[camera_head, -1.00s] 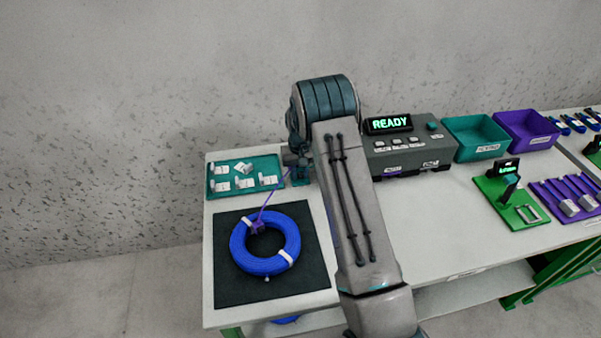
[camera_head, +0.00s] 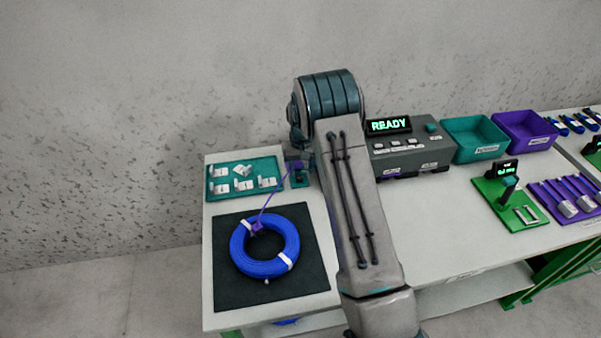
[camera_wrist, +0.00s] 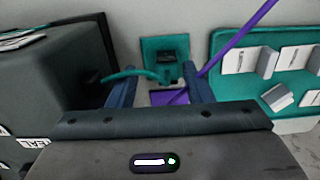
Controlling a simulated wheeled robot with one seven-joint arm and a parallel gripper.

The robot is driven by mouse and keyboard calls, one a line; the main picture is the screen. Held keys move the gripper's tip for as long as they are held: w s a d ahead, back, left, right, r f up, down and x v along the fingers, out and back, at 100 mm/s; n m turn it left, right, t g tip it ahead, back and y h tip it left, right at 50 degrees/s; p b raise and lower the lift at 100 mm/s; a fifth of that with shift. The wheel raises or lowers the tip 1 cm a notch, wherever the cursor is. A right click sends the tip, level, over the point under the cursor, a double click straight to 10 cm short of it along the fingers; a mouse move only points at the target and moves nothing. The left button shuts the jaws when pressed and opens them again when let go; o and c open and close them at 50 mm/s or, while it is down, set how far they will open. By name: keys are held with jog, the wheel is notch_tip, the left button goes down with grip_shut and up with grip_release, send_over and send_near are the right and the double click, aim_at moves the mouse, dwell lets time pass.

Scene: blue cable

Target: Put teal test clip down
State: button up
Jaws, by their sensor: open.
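The teal holder (camera_wrist: 180,47) stands on the table beyond my gripper, with a dark upright part at its middle. A teal lead (camera_wrist: 135,73) runs from the tester's side to this dark part, where the teal test clip seems to sit; its exact shape is hard to make out. My gripper (camera_wrist: 163,88) is open, its two fingers apart in front of the holder. A purple piece (camera_wrist: 168,98) shows between the fingers, low down; I cannot tell whether it touches them. In the head view the teal holder (camera_head: 300,181) is partly hidden by my arm.
The grey tester (camera_head: 410,150) reading READY stands to the right. A teal tray (camera_head: 220,190) of white pieces lies left of the holder. A blue cable coil (camera_head: 240,250) lies on a dark mat (camera_head: 230,295), and a purple lead (camera_head: 268,203) rises from it towards the holder.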

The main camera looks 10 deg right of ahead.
aim_at(299, 174)
jog(key=s+r+t, duration=0.1)
jog(key=s+r, duration=0.3)
jog(key=r, duration=0.5)
jog(key=s+r, duration=0.3)
jog(key=r, duration=0.6)
jog(key=s+r+t, duration=0.1)
jog(key=s+r, duration=0.1)
jog(key=s, duration=1.3)
jog(key=s+r+t, duration=0.1)
jog(key=s+r, duration=0.2)
jog(key=s, duration=1.2)
jog(key=shift+a+r+b, duration=0.15)
jog(key=shift+a+b, duration=0.05)
jog(key=shift+b, duration=0.25)
